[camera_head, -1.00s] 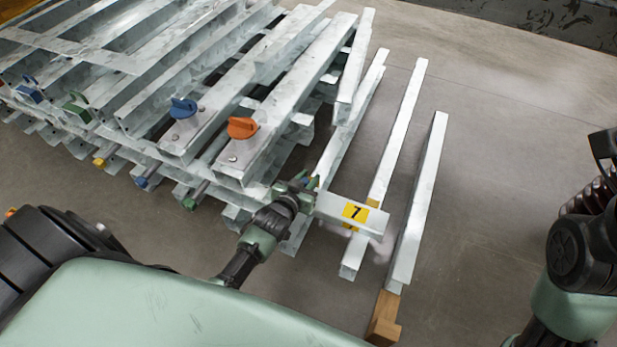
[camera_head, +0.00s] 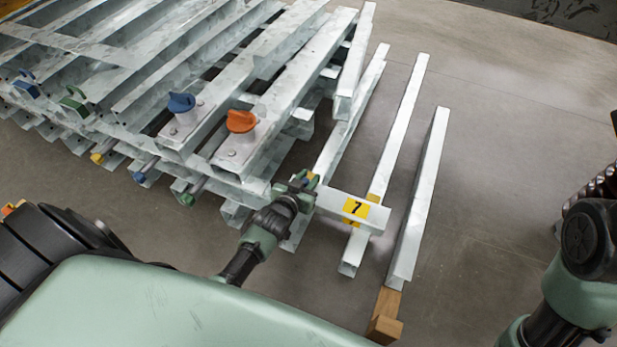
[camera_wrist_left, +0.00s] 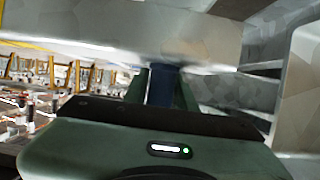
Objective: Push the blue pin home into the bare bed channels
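In the left wrist view, a dark blue pin (camera_wrist_left: 161,86) stands between the two green fingers of my left gripper (camera_wrist_left: 162,92), which look shut on it. Its far end meets a grey metal beam (camera_wrist_left: 120,25) above and is hidden. In the head view my left gripper (camera_head: 303,184) is at the front end of the metal frames, beside a short beam marked 7 (camera_head: 373,219); the pin cannot be made out there. The bed channels cannot be clearly told apart from the other beams. My right arm shows at the right edge, but its gripper is out of view.
Stacked galvanised frames (camera_head: 228,80) fill the upper left, with a blue knob (camera_head: 181,103) and an orange knob (camera_head: 241,121) on top. Long loose beams (camera_head: 420,200) lie right of my left gripper, one by a wooden block (camera_head: 385,318). Floor (camera_head: 510,150) is clear on the right.

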